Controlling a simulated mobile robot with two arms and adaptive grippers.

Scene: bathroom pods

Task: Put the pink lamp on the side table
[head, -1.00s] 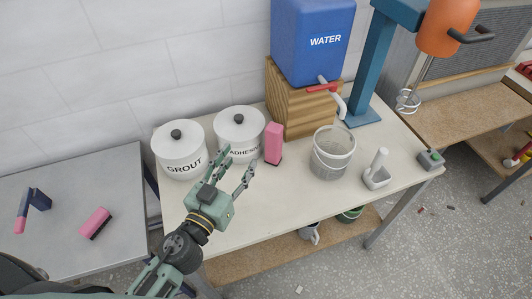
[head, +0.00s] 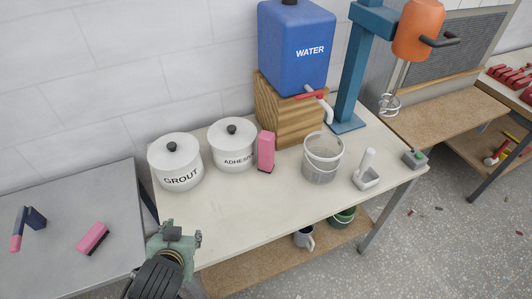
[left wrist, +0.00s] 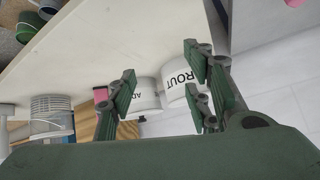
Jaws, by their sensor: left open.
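No clear lamp shape shows. A pink upright block with a dark base (head: 265,150) stands on the cream worktable (head: 235,220), right of the adhesive pot; part of it shows in the left wrist view (left wrist: 101,93). A similar pink block with a dark underside (head: 93,237) lies on the grey side table (head: 60,200) at the left. My left gripper (head: 174,234) is over the worktable's near left corner, apart from both blocks. Its fingers are spread and empty in the left wrist view (left wrist: 162,90). My right gripper is not in view.
White grout (head: 176,165) and adhesive (head: 232,146) pots stand along the wall. A clear bucket (head: 321,160), a white holder (head: 366,175) and a blue water tank (head: 295,45) on a wooden block stand further right. The worktable's front middle is clear.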

